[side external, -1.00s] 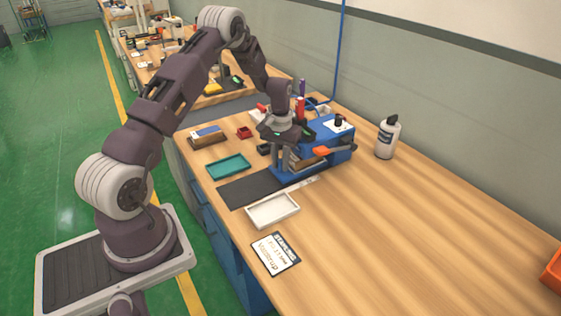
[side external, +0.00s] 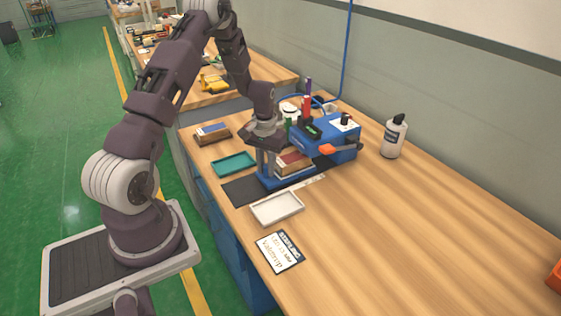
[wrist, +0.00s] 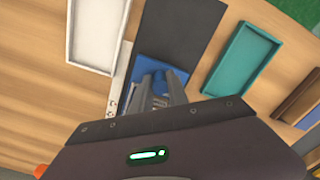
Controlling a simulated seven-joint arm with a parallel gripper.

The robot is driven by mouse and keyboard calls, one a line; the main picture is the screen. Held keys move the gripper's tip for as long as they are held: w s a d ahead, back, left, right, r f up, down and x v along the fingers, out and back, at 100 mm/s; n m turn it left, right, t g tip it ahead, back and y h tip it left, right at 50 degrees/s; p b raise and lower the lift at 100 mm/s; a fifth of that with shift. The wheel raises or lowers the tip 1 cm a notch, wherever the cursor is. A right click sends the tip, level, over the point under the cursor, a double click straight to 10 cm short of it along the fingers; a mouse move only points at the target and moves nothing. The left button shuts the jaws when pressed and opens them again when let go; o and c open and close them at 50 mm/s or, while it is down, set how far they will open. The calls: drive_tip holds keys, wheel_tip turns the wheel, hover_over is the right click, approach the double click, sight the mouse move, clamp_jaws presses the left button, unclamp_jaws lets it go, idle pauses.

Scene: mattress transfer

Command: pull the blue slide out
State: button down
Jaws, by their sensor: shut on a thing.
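The blue slide (side external: 284,182) sticks out from the front of the blue machine (side external: 330,143), low over the dark mat. A brown block with a dark red top (side external: 294,163) rides on it, just in front of the machine. My gripper (side external: 265,172) points down at the slide's outer end and is shut on a part of the slide. In the wrist view the fingers (wrist: 161,88) close over a blue piece above the slide's flat end (wrist: 158,68). The gripper body hides the rest of the slide and the block there.
The dark mat (side external: 238,188) lies under the slide's outer end. A teal tray (side external: 233,163) stands to the left and a white tray (side external: 277,208) in front.

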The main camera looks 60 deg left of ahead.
drive_tip(key=s, duration=1)
drive_tip(key=shift+s, duration=0.1)
drive_tip(key=c, duration=1.4)
unclamp_jaws()
drive_tip(key=shift+o, duration=0.5)
drive_tip(key=shift+r, duration=0.1)
wheel_tip(320, 180, up, 7)
